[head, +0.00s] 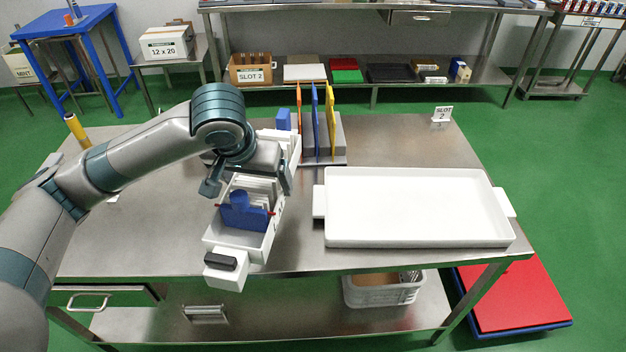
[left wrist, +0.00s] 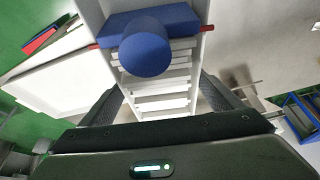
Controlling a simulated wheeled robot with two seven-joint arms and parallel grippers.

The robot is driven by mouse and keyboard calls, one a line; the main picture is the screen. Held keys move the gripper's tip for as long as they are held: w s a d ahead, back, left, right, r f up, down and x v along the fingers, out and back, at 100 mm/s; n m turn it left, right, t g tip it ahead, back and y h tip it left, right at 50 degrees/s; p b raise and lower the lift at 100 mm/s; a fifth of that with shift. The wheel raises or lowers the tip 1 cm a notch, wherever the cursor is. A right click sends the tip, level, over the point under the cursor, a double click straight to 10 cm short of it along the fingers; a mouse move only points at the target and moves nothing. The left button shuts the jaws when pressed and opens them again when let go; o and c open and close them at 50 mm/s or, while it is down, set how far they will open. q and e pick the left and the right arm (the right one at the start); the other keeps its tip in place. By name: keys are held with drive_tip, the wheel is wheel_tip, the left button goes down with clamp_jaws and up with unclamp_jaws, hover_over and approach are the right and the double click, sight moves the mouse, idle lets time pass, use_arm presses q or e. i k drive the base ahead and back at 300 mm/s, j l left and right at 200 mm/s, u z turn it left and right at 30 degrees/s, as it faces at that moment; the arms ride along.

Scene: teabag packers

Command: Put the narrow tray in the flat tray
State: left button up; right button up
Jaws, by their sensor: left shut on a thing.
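The narrow tray (head: 237,243) is a long white box with white dividers, a blue block with a round knob (head: 240,212), and a dark-gripped front handle. My left gripper (head: 248,186) is shut across its middle, one finger outside each long wall. The left wrist view shows the narrow tray (left wrist: 203,45) between both fingers. Its front handle overlaps the table's front edge in the head view; I cannot tell how far it is above the table. The flat tray (head: 420,241) is wide, white and empty, lying on the table to the right. My right gripper is not in view.
Behind the narrow tray stands a grey rack (head: 338,135) with orange, blue and yellow upright plates. A yellow cylinder (head: 77,131) is at the back left. The steel table (head: 140,235) is clear at left.

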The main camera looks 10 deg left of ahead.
sight(412, 209)
drive_tip(key=l+z, duration=0.15)
drive_tip(key=z, duration=0.25)
drive_tip(key=i+l+z, duration=0.1)
drive_tip(key=z, duration=0.3)
drive_tip(key=i+l+z, duration=0.1)
drive_tip(key=z, duration=0.3)
